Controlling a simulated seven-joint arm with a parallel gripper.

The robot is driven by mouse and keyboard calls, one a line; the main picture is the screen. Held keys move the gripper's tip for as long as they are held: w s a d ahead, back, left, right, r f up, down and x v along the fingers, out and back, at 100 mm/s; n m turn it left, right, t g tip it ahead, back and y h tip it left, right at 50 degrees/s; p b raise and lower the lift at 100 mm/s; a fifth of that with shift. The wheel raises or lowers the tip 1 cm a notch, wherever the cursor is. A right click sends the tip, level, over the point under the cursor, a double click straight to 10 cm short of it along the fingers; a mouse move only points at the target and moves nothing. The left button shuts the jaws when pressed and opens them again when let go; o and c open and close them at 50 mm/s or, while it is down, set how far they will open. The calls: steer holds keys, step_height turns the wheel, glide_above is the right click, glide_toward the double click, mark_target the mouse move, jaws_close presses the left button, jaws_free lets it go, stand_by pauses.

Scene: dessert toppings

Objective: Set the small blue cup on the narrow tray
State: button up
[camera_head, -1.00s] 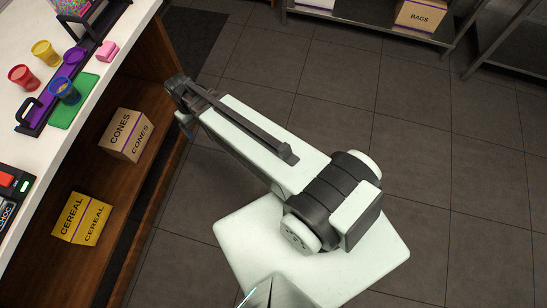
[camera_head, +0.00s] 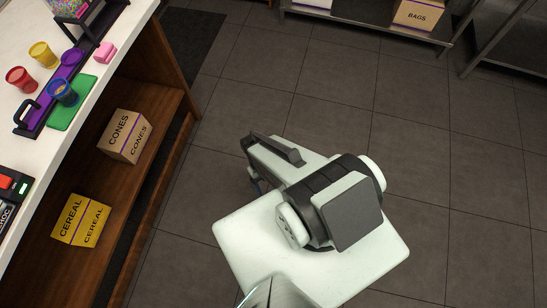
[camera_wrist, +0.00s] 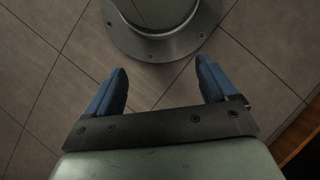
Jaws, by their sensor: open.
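The small blue cup (camera_head: 63,93) is upright on the counter at the left in the head view. Its base appears to rest on the green mat (camera_head: 61,121), right beside the narrow dark tray (camera_head: 37,125); the cup hides part of the tray's edge. The tray has a purple surface and raised black handles at its ends. My gripper (camera_wrist: 162,72) is open and empty in the wrist view, with its blue fingers apart over the floor. It is well away from the cup, and in the head view my arm largely hides it.
A red cup (camera_head: 20,80) and a yellow cup (camera_head: 43,54) stand left of the tray. Open floor separates arm and counter.

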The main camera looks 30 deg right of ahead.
steer(key=shift+s+d+f+g, duration=0.15)
steer(key=shift+s+f, duration=0.05)
steer(key=shift+s, duration=0.6)
steer(key=shift+s+d+f+g, duration=0.15)
steer(key=shift+s+f, duration=0.05)
steer(key=shift+s, duration=0.6)
